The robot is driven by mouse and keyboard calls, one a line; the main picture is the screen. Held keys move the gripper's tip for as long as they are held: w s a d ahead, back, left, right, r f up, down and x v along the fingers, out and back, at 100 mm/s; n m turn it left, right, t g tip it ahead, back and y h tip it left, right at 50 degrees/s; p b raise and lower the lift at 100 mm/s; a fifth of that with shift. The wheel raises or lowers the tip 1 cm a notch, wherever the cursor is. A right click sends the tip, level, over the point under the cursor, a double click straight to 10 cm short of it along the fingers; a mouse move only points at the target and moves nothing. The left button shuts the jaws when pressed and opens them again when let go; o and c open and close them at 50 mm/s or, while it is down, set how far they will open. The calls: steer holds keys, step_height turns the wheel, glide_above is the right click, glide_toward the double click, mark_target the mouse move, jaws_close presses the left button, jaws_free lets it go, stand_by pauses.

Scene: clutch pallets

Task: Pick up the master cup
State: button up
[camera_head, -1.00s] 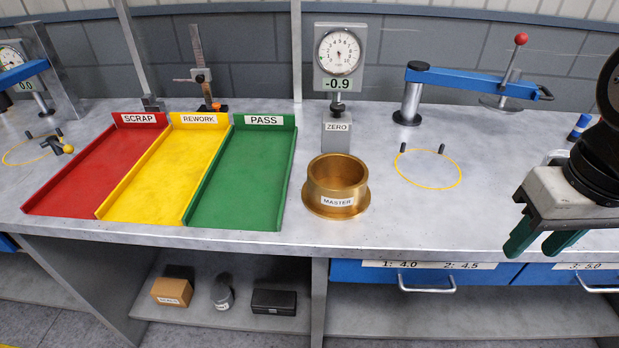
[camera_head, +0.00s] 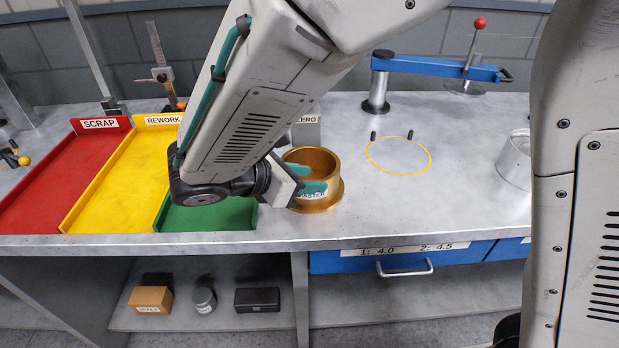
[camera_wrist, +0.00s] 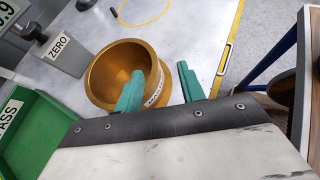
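The master cup (camera_head: 325,160) is a gold, open-topped ring with a wide base flange and a white MASTER label. It stands upright on the grey bench; in the wrist view the cup (camera_wrist: 106,72) shows its hollow inside. My gripper (camera_head: 317,180) is at the cup's near left side, with its green fingers apart. In the wrist view, my gripper (camera_wrist: 160,70) has one finger over the cup's opening and the other outside the wall, with the labelled wall between them. Whether either finger touches the cup cannot be told.
The green tray (camera_head: 232,215) lies left of the cup, beside yellow and red trays. The grey ZERO block (camera_head: 307,135) stands behind the cup. A yellow circle with two pins (camera_head: 398,173) and a blue lever arm (camera_head: 435,67) are to the right. The bench's front edge is close.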

mark_target(326, 178)
steer(key=shift+n, duration=0.3)
steer(key=x, duration=0.5)
steer(key=w+x, duration=0.1)
steer(key=x, duration=0.1)
steer(key=shift+a+f, duration=0.25)
steer(key=shift+f, duration=0.05)
jaws_close()
steer(key=shift+w+r, duration=0.1)
stand_by(0.8)
